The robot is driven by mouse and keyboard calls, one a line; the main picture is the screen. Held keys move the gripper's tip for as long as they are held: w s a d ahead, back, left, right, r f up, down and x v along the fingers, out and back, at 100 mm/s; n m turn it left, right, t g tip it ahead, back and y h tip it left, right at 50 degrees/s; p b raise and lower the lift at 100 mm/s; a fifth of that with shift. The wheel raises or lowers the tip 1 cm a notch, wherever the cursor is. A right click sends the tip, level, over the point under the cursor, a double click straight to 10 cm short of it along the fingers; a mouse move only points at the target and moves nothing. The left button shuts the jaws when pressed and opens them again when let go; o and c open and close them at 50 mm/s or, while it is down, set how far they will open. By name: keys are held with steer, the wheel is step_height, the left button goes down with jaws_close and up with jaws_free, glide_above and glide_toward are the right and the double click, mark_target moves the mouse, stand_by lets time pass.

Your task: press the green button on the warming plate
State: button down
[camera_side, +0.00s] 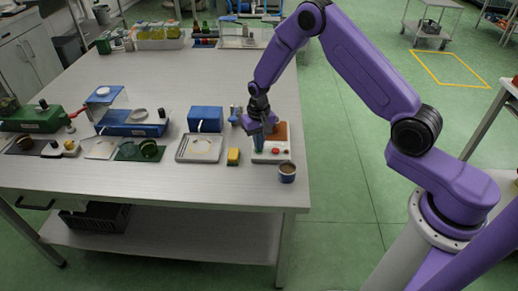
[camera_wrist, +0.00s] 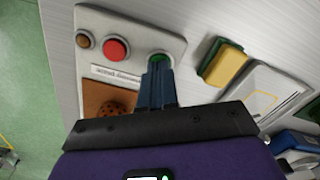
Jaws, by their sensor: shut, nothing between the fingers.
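The warming plate has a pale housing (camera_wrist: 135,25) with a brown heating surface (camera_wrist: 92,95), which also shows in the side view (camera_side: 281,130). On its panel, the green button (camera_wrist: 160,57) shows as a green arc just past my fingertips, partly hidden by them. A large red button (camera_wrist: 116,49) and a small brown knob (camera_wrist: 83,39) sit in line with it. My gripper (camera_wrist: 157,68) is shut and empty, pointing down over the green button. It also shows in the side view (camera_side: 258,148). I cannot tell whether the tips touch the button.
A yellow and green sponge (camera_wrist: 225,63) lies beside the plate, and in the side view (camera_side: 233,156) a metal tray (camera_side: 184,155) is left of it. A cup (camera_side: 287,173) stands in front near the table corner. A blue box (camera_side: 206,118) is behind the tray.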

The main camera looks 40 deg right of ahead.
steer(key=shift+f, duration=0.3)
steer(key=shift+r, duration=3.05)
